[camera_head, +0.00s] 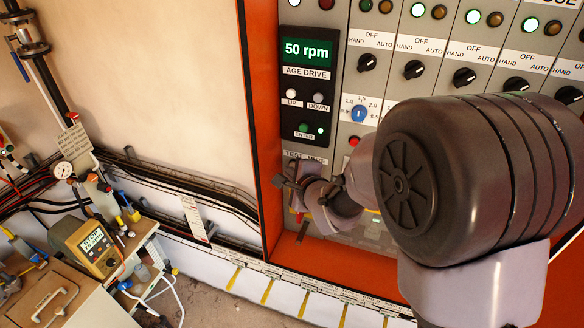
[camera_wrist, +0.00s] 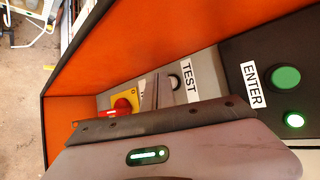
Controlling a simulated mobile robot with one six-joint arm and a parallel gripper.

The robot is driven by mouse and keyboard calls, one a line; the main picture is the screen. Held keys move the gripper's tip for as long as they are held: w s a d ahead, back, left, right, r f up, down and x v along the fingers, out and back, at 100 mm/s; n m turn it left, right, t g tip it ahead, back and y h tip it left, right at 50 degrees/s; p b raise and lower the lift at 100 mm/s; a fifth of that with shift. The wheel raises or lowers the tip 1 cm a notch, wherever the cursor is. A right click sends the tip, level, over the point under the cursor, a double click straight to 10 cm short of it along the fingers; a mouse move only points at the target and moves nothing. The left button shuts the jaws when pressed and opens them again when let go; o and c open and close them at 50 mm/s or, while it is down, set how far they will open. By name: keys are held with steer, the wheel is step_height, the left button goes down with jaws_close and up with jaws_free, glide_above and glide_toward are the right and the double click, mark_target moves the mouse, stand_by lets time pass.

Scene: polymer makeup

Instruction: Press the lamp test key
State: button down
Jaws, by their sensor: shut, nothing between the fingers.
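The TEST label (camera_wrist: 189,77) stands on the grey panel in the wrist view, with a round dark key with a pale rim (camera_wrist: 174,82) beside it. My gripper (camera_wrist: 158,92) is shut and empty. Its fingertips overlap the key's near side in the wrist view, and I cannot tell whether they touch it. In the head view my gripper (camera_head: 287,178) is at the panel's lower left, just below a partly covered label strip (camera_head: 304,156). The key itself is hidden there behind my gripper and wrist.
A red knob on a yellow plate (camera_wrist: 124,104) sits close to my fingers. The green ENTER button (camera_wrist: 286,78) and a lit green lamp (camera_wrist: 294,120) are nearby. The cabinet's orange raised frame (camera_head: 259,120) borders the panel at left. Rotary switches (camera_head: 414,69) line the panel above my arm.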

steer(key=s+b, duration=0.1)
steer(key=s, duration=0.1)
steer(key=s+a+b, duration=0.1)
steer(key=b, duration=0.1)
steer(key=s+a+b, duration=0.1)
steer(key=s, duration=0.1)
steer(key=shift+s, duration=0.3)
